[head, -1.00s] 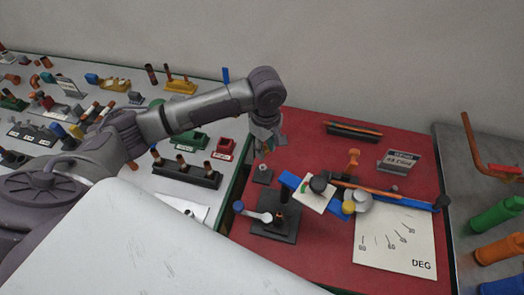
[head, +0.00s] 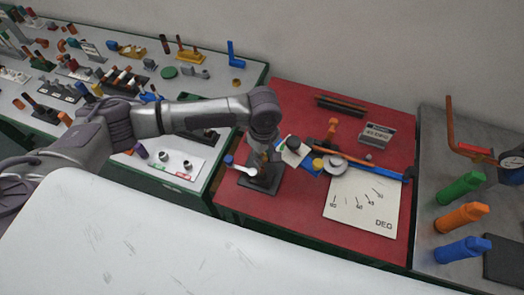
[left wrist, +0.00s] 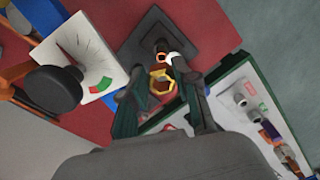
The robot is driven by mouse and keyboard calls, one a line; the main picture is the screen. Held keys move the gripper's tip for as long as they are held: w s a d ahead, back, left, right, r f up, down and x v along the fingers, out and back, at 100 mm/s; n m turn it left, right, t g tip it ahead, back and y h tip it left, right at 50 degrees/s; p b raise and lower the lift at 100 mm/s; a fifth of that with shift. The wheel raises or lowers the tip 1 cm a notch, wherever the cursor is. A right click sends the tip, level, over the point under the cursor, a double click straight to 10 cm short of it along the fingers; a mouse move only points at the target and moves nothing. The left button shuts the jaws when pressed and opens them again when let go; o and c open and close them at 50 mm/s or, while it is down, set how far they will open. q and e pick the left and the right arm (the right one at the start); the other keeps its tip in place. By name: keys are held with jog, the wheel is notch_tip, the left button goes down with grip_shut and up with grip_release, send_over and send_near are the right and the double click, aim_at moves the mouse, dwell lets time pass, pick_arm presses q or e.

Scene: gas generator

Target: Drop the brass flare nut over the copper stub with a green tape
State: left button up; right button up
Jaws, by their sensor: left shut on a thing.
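My left gripper (head: 257,163) hangs over the black square base (head: 262,187) on the red mat. In the left wrist view, the fingers (left wrist: 163,92) are shut on a brass hexagonal nut (left wrist: 161,82), seen with its opening facing the camera. Just beyond the nut, a copper ring-shaped end (left wrist: 162,58) shows above the black base (left wrist: 130,50); it looks like an upright copper stub. The nut appears above and slightly to the side of it. I cannot make out green tape on it. The gripper hides most of the stub in the head view. My right gripper is not in view.
A white lever with a blue knob (head: 229,160) sticks out left of the base. A gauge plate with a black knob (left wrist: 52,90) stands close beside the gripper. A flaring tool with a blue bar (head: 390,174) lies right. A white board (head: 160,165) holds fittings.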

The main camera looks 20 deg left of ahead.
aim_at(263, 169)
pick_arm(q)
jog(key=shift+w, duration=0.1)
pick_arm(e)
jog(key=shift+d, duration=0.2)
pick_arm(q)
jog(key=shift+p, duration=0.4)
jog(key=shift+f+b, duration=0.55)
jog(key=shift+f, duration=1.9)
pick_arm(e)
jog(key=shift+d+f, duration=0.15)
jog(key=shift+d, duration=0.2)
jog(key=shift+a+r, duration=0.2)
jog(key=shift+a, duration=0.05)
pick_arm(q)
jog(key=shift+p, duration=0.3)
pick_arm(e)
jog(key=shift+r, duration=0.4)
pick_arm(q)
jog(key=shift+p, duration=0.4)
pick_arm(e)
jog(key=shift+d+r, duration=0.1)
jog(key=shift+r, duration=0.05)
pick_arm(q)
jog(key=shift+p, duration=0.35)
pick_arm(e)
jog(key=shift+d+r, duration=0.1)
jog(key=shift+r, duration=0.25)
